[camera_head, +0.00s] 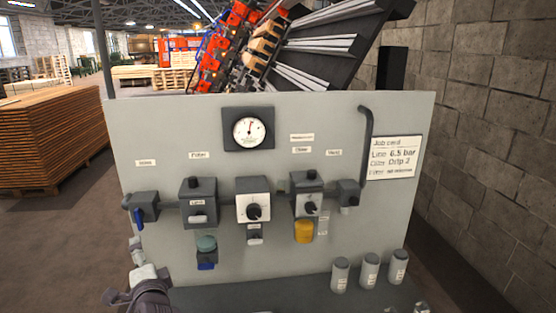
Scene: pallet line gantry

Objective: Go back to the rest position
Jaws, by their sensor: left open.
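My left gripper (132,284) is at the lower left of the head view, low in front of the panel's left edge. It is open, and I see nothing held in it. A grey panel (340,245) stands in front of me. It carries a round gauge (249,130), a left valve with a blue handle (138,218), a filter unit (198,200), a white regulator with a black knob (253,206) and an oiler (307,204) with a yellow bowl (304,232). My right gripper cannot be made out.
Several grey canisters (370,271) stand on the dark ledge (290,296) below the panel. A job card (394,157) is on the panel's right side. A block wall (480,130) is close on the right. Stacked boards (55,135) stand at the left.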

